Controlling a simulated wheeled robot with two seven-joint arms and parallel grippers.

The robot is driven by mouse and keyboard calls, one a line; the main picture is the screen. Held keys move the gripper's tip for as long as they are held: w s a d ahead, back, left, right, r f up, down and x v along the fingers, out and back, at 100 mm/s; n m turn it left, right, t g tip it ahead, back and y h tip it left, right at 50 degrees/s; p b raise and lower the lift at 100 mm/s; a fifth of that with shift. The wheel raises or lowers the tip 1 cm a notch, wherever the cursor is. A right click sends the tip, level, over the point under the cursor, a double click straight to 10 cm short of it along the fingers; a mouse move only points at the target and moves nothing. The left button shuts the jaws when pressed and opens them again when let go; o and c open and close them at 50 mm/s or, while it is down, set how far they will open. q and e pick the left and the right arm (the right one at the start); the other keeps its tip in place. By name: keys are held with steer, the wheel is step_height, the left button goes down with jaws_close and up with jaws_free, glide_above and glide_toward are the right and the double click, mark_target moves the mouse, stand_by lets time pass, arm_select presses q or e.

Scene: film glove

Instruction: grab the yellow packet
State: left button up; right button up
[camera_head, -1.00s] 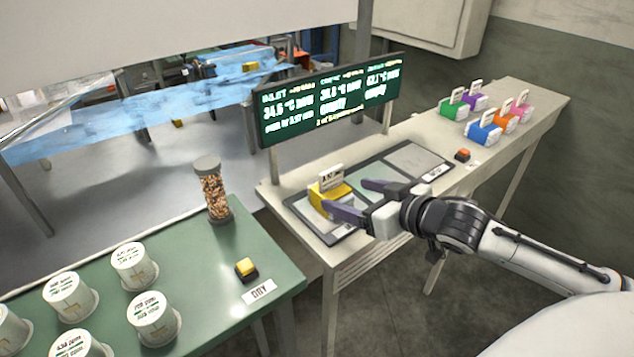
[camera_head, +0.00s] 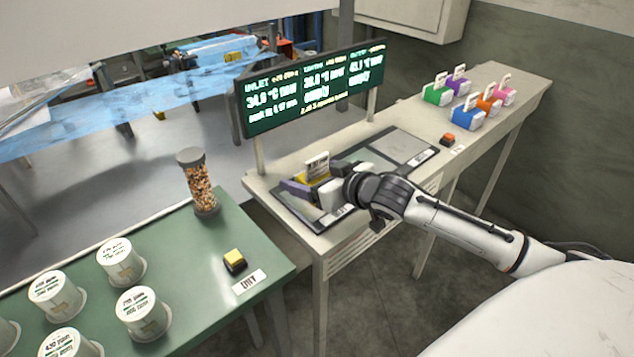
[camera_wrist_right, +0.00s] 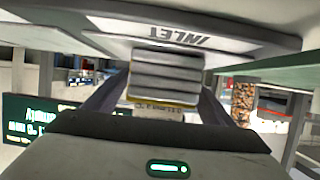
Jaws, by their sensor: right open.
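The yellow packet (camera_head: 318,182) stands with its white tag up on the near-left section of a grey tray (camera_head: 290,221) on the pale bench. My right gripper (camera_head: 317,179) is open, with its purple fingers on either side of the packet. Its white body and wrist hide part of the packet and tray. In the right wrist view, the packet (camera_wrist_right: 165,102) shows a ribbed grey face and a yellow edge between the two spread fingers. I cannot tell whether either finger touches it. My left gripper is not in view.
A display board (camera_head: 312,88) stands behind the tray. Several coloured packets, including a green one (camera_head: 437,94), stand at the bench's far end beyond an orange button (camera_head: 447,140). The green table holds white tubs, a filled jar (camera_head: 200,187) and a yellow button (camera_head: 235,260).

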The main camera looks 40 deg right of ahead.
steer(key=shift+w+a+f, duration=0.1)
steer(key=shift+w+f, duration=0.1)
steer(key=shift+w, duration=0.25)
steer(key=c, duration=1.3)
